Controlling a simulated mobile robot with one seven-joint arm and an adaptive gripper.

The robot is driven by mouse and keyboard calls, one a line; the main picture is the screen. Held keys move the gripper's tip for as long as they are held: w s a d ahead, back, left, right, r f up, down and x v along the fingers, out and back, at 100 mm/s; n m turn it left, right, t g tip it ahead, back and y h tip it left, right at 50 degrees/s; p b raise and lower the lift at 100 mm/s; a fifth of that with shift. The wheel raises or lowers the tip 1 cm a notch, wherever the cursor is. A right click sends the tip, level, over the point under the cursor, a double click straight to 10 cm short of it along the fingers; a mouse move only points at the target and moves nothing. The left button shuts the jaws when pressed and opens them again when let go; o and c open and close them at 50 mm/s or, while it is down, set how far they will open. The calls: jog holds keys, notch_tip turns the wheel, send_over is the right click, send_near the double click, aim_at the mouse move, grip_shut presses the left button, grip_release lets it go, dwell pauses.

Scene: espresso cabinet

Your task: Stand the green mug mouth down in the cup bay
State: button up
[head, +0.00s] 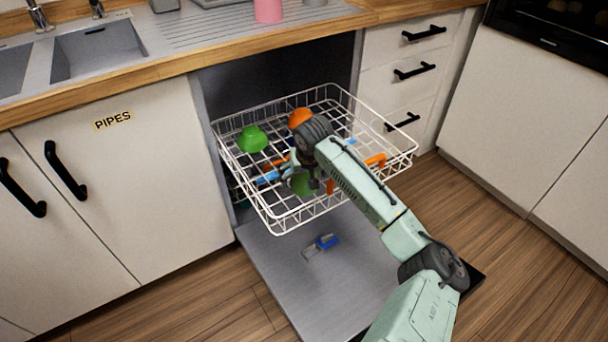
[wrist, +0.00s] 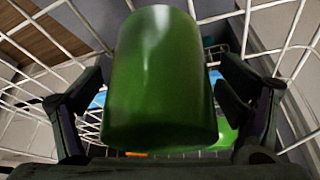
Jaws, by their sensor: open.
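The green mug (head: 303,184) is in the front part of the white wire dish rack, partly hidden by my gripper (head: 298,170). In the wrist view the mug (wrist: 160,80) is large and close, between the two dark fingers of my gripper (wrist: 165,95). The fingers are open, one on each side, with gaps visible beside the mug. Its handle does not show, and I cannot tell which way its mouth faces. Which part of the rack is the cup bay is not clear.
The rack (head: 258,206) extends over the lowered dishwasher door (head: 275,262). It also holds a green bowl-like piece (head: 252,139), an orange piece (head: 299,117) and blue and orange items. A blue-and-grey object (head: 323,243) lies on the door. Rack wires surround my gripper.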

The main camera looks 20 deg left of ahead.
jog(key=v, duration=1.2)
jog(key=shift+w+a+r, duration=0.1)
